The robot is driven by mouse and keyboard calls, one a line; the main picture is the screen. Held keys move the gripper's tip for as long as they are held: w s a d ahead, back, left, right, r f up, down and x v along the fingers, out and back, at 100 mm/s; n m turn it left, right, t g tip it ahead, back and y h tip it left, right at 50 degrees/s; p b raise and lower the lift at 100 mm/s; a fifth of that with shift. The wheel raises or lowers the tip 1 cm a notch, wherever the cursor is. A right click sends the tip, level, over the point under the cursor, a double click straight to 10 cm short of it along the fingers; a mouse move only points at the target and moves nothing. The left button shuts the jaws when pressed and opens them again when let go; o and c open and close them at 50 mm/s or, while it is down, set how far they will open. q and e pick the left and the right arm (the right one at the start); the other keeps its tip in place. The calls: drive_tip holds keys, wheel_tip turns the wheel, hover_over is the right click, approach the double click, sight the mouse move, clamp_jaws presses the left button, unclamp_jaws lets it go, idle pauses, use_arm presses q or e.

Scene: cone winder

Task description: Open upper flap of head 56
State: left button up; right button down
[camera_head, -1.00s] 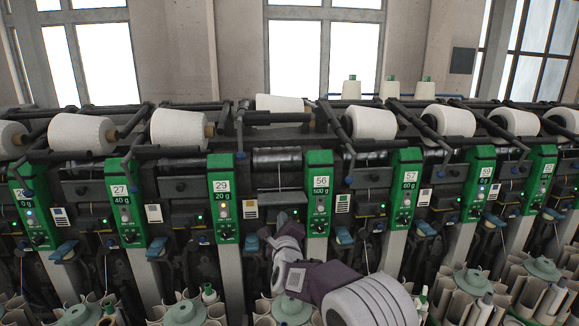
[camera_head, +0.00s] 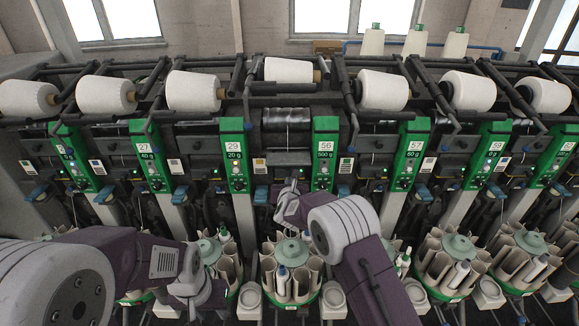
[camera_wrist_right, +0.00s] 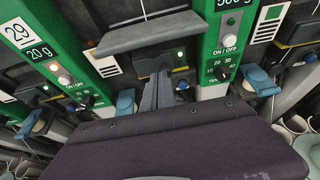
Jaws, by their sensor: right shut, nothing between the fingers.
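Head 56 has a green panel (camera_head: 324,153) marked 56 and 500 g, right of centre in the head view. Left of it, below the dark drum, a grey flap plate (camera_head: 289,158) sticks out; it also shows in the right wrist view as a wide grey plate (camera_wrist_right: 150,33). My right gripper (camera_head: 293,182) is just below this plate. In the right wrist view its fingers (camera_wrist_right: 160,78) are shut and empty, pointing up under the plate's front edge; contact cannot be told. My left gripper (camera_head: 212,294) is low at left, over the bobbin magazines, its jaw state unclear.
The panel of head 29 (camera_head: 235,155) stands left and the panel of head 57 (camera_head: 410,155) right. A white cone (camera_head: 288,70) lies above head 56. A round bobbin magazine (camera_head: 291,250) stands below, close to both arms. Blue levers flank the head.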

sight(289, 163)
drive_tip(key=r+p, duration=0.1)
drive_tip(key=w+r+p, duration=0.1)
drive_tip(key=r+p, duration=0.1)
drive_tip(key=shift+w+a+r, duration=0.2)
drive_tip(key=shift+w, duration=0.2)
drive_tip(key=shift+s+r, duration=0.1)
drive_tip(key=shift+r, duration=0.1)
drive_tip(key=shift+f, duration=0.1)
wheel_tip(289, 163, up, 3)
drive_tip(key=g+p, duration=0.1)
drive_tip(key=p, duration=0.5)
drive_tip(key=shift+f, duration=0.15)
drive_tip(key=shift+w+b, duration=0.2)
drive_tip(key=shift+b, duration=0.5)
drive_tip(key=shift+w+r+g, duration=0.1)
drive_tip(key=shift+r+g, duration=0.2)
drive_tip(key=shift+r, duration=0.2)
